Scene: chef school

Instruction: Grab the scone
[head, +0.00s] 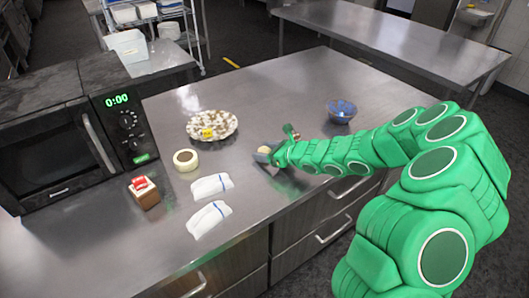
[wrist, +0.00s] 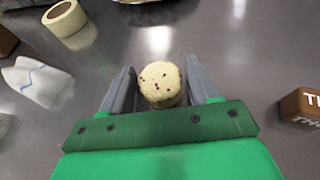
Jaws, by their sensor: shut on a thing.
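The scone (wrist: 161,84) is a pale round piece with dark red specks, seen in the wrist view between the two grey fingers of my gripper (wrist: 162,88). The fingers are shut on its sides. In the head view, my green arm reaches over the steel counter and my gripper (head: 270,154) is low near the counter's front part. The scone (head: 264,150) shows there as a small pale spot, partly covered by the gripper. I cannot tell whether it still touches the counter.
On the counter (head: 270,100) are a patterned plate (head: 225,118), a tape roll (head: 186,160), folded white towels (head: 210,187), a brown block with a red top (head: 144,192) and a blue bowl (head: 341,111). A microwave (head: 60,150) stands left. The counter's back is clear.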

